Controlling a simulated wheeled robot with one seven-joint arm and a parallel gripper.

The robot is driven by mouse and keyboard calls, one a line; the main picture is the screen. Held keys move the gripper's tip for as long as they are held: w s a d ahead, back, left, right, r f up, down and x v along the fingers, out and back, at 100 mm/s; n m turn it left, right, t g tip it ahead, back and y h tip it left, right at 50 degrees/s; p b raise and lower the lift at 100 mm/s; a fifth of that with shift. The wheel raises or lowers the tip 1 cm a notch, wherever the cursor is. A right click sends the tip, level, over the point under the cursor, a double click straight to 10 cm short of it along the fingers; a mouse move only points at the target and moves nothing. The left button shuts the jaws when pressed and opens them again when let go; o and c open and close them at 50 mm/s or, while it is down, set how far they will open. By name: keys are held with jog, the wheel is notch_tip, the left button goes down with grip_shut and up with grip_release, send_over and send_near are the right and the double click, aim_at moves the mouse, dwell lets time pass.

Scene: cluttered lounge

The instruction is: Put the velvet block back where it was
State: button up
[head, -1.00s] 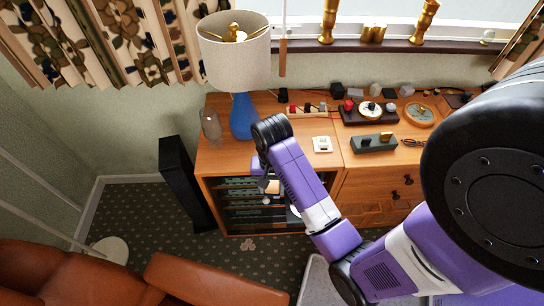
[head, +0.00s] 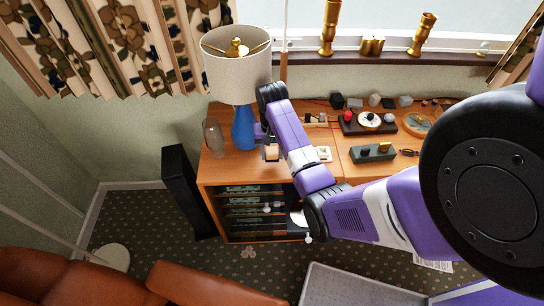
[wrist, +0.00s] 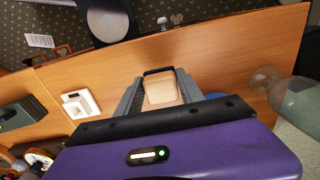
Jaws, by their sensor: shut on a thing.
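My gripper (wrist: 160,92) is shut on a small pale tan block (wrist: 161,88) with a dark far edge, between its two grey fingers in the wrist view. I take this to be the velvet block; its texture is too small to tell. In the head view the block (head: 271,153) shows below my wrist, over the front left part of the wooden cabinet top (head: 232,172), just right of the blue lamp base (head: 244,128). I cannot tell whether the block touches the wood. My arm hides part of the cabinet top.
A clear glass vase (head: 214,139) stands left of the lamp. A white switch box (head: 323,154), a dark box with a gold knob (head: 372,152) and several small devices lie to the right. A black speaker (head: 188,190) stands at the cabinet's left. Bare wood lies near the front edge.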

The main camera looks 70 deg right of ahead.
aim_at(272, 158)
jog(key=shift+w+d, duration=0.15)
jog(key=shift+d, duration=0.1)
jog(key=shift+f, duration=0.25)
jog(key=shift+f+p, duration=0.3)
jog(key=shift+f, duration=1.2)
jog(key=shift+f, duration=0.1)
jog(key=o, duration=1.2)
notch_tip(272, 158, up, 8)
jog(key=shift+f, duration=0.15)
